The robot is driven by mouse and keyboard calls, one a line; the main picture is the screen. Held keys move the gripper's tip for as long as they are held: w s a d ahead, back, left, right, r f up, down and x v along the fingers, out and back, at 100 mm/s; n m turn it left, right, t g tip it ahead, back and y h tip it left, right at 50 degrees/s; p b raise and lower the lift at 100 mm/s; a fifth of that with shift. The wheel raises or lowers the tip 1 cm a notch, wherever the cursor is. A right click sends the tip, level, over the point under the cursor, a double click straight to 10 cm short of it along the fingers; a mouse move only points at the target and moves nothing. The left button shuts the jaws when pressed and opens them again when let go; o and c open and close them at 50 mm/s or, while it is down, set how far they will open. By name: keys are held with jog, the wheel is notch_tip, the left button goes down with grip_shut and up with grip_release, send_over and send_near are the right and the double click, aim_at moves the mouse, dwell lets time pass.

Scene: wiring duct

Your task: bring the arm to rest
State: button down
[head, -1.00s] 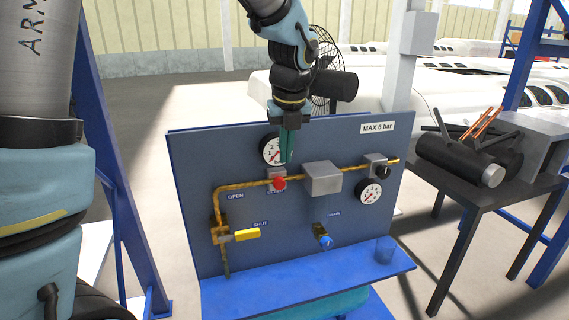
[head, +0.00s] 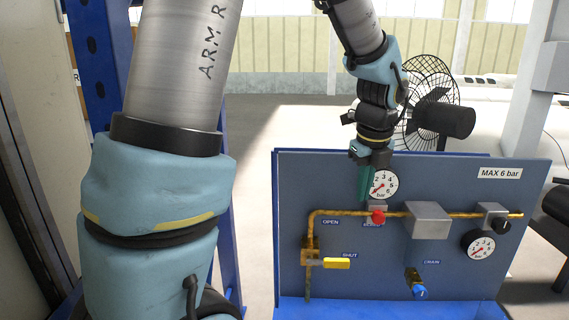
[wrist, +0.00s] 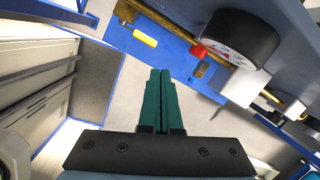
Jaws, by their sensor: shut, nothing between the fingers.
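My gripper (head: 366,190) is in front of the upper left part of the blue panel (head: 293,185), beside the upper gauge (head: 385,184). Its green fingers point down and lie against each other with nothing between them, as the wrist view (wrist: 160,75) also shows. The fingers overlap the gauge's left edge in the head view; I cannot tell the gap to the panel. The arm reaches down from above. The gauge's dark body (wrist: 243,38) is to the right of the fingers in the wrist view.
The panel carries brass pipe (head: 340,213), a red button (head: 378,217), a yellow lever (head: 337,263) lying sideways by SHUT, a grey box (head: 428,220), a lower gauge (head: 479,246) and a blue-handled drain valve (head: 418,290). A fan (head: 430,95) stands behind. Open floor lies left of the panel.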

jog(key=s+a+f+n, duration=0.1)
jog(key=a+f+n, duration=0.1)
jog(key=a+n, duration=0.6)
jog(key=s+a+f+n, duration=0.2)
jog(key=a+n, duration=0.7)
jog(key=n, duration=0.4)
jog(key=s+a+f+n, duration=0.1)
jog(key=a+f+n, duration=0.1)
jog(key=a+n, duration=0.7)
jog(key=shift+s+a+f+n+g, duration=0.15)
jog(key=shift+s+f+n+g, duration=0.2)
jog(key=shift+n, duration=0.35)
jog(key=shift+w, duration=0.15)
